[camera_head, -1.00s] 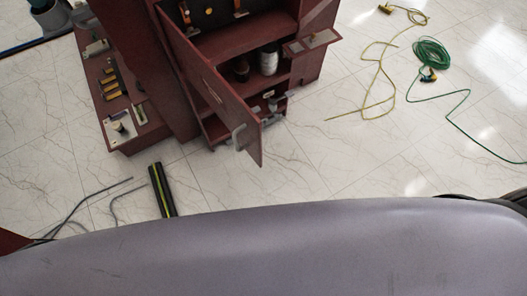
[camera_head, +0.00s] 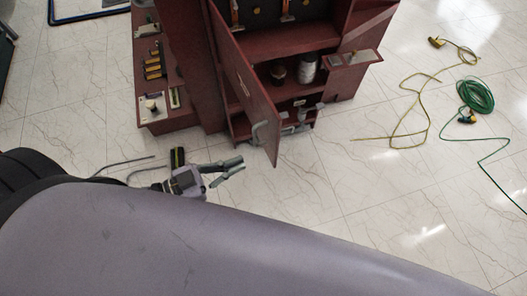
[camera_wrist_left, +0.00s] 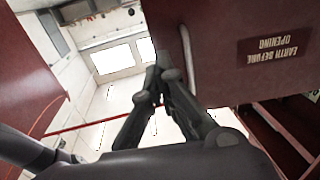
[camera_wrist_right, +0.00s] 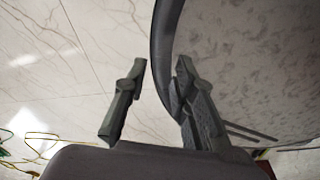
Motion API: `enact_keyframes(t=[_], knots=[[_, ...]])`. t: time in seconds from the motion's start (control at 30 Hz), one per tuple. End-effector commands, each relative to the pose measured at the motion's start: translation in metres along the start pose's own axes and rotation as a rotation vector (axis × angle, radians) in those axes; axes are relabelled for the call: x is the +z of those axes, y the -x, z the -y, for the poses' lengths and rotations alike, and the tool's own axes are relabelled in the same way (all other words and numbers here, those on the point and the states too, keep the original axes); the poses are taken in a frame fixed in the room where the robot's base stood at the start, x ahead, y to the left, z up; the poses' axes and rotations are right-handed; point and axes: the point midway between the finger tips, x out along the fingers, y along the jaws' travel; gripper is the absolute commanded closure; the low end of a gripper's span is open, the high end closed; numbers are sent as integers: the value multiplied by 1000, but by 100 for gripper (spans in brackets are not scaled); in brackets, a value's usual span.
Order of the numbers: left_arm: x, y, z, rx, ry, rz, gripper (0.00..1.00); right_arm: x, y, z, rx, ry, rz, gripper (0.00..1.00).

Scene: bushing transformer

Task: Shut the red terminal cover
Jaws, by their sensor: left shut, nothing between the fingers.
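The red terminal cover (camera_head: 243,88) stands swung open on the front of the red transformer cabinet (camera_head: 197,70), with a grey handle (camera_head: 259,134) near its free edge. My left gripper (camera_head: 243,165) is just below and left of the cover's lower corner, shut and empty. In the left wrist view, the left fingertips (camera_wrist_left: 160,74) meet beside a red panel (camera_wrist_left: 225,75) labelled "EARTH BEFORE OPENING". Whether they touch it, I cannot tell. My right gripper (camera_wrist_right: 160,65) is open and empty in the right wrist view; the head view does not show it.
Inside the cabinet stand a dark jar (camera_head: 278,73) and a pale can (camera_head: 307,68). A small shelf (camera_head: 355,59) juts out at right. Yellow cable (camera_head: 411,110) and green cable (camera_head: 475,97) lie on the tiled floor at right. Floor before the cover is clear.

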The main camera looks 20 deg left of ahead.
Motion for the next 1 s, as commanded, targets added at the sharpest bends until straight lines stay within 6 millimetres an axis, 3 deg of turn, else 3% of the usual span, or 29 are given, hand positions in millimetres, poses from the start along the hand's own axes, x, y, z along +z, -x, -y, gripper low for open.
enact_keyframes(t=[0.2, 0.4, 1.0], knots=[[-2, -45, 1, -2, -1, -3, 100, 3, 6, 0, 0, 0, 6, 75], [-1, -68, 1, -2, 0, -1, 100, 8, 9, -4, 5, 2, 14, 75], [0, -79, 1, -10, 1, 0, 100, 10, 10, -8, 9, 4, 16, 75]])
